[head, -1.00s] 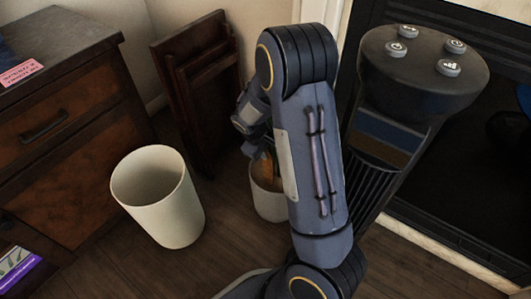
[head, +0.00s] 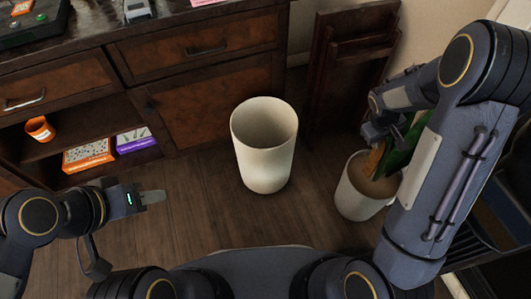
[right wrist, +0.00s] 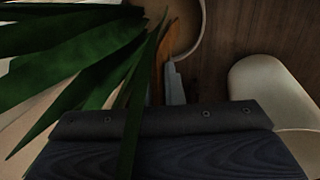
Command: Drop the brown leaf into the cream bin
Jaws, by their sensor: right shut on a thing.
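The cream bin (head: 264,168) stands upright on the floor at the middle of the head view; it also shows at the right of the right wrist view (right wrist: 262,85). The brown leaf (head: 374,162) stands among green leaves over a white pot (head: 358,203), right of the bin. In the right wrist view the brown leaf (right wrist: 161,50) runs into my right gripper (right wrist: 172,85), which is shut on it. My right gripper (head: 374,136) is above the pot, partly hidden. My left gripper (head: 153,197) is left of the bin, over bare floor; its jaw gap is unclear.
A wooden cabinet (head: 215,110) with drawers and a shelf stands behind the bin. The shelf holds an orange cup (head: 40,129) and boxes (head: 88,155). Folded wooden furniture (head: 345,75) leans behind the pot. The floor between bin and pot is clear.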

